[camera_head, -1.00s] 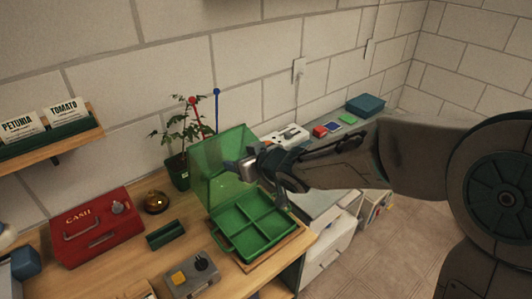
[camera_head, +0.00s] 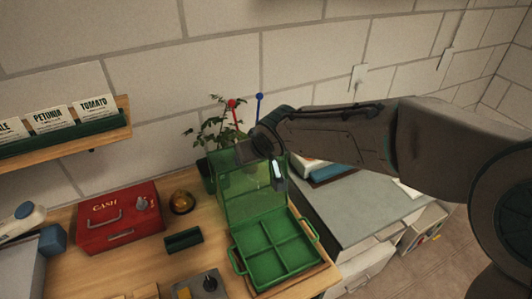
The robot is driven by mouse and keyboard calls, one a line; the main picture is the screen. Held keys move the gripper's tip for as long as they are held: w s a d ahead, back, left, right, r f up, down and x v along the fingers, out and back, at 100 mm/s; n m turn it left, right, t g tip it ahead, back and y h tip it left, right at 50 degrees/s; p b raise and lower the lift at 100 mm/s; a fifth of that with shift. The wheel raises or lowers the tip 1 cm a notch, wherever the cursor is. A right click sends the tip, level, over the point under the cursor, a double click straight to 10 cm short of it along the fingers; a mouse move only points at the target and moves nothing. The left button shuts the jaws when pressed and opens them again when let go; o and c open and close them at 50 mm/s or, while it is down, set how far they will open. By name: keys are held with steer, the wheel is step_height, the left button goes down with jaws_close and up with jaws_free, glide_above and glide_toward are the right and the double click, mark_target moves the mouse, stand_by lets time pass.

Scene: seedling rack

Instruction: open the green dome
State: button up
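The green dome (camera_head: 250,192) is a see-through green lid standing raised at the back edge of the green seedling tray (camera_head: 237,262). The tray's compartments are uncovered and look empty. The tray sits on a wooden board on the bench. My gripper (camera_head: 277,175) is at the upper right of the dome, pointing down, with a pale fingertip showing against the green panel. I cannot tell whether it touches the dome. Its finger opening is mostly hidden by the wrist and blurred against the dome.
A red cash box (camera_head: 120,217), a brass bell (camera_head: 182,202) and a small green holder (camera_head: 184,239) stand left of the tray. A potted plant (camera_head: 213,135) stands behind the dome. A grey counter (camera_head: 355,205) is at the right. A shelf of seed packets (camera_head: 66,136) hangs at the left.

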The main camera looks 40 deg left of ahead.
steer(key=shift+a, duration=0.1)
stand_by(0.3)
steer(key=o, duration=1.4)
steer(key=v, duration=1.4)
steer(key=shift+b, duration=0.3)
steer(key=w+d+f+m+t+h, duration=0.1)
steer(key=w+d+f+m+h, duration=0.15)
steer(key=d, duration=0.65)
steer(key=w+d+f+m+h, duration=0.1)
steer(key=w+d+m, duration=0.15)
steer(key=d, duration=0.65)
steer(key=w+d+f+m+t+h, duration=0.1)
steer(key=w+d+m+h, duration=0.15)
steer(key=d, duration=0.65)
steer(key=s+d+f+m, duration=0.2)
steer(key=s+d, duration=0.2)
steer(key=d, duration=0.5)
steer(key=s+d+f+m+g+h, duration=0.1)
steer(key=s+d+f+m, duration=0.2)
steer(key=d, duration=0.6)
steer(key=shift+s+d+f+m+b, duration=0.3)
steer(key=shift+s+d+m+b, duration=0.1)
steer(key=shift+s, duration=0.15)
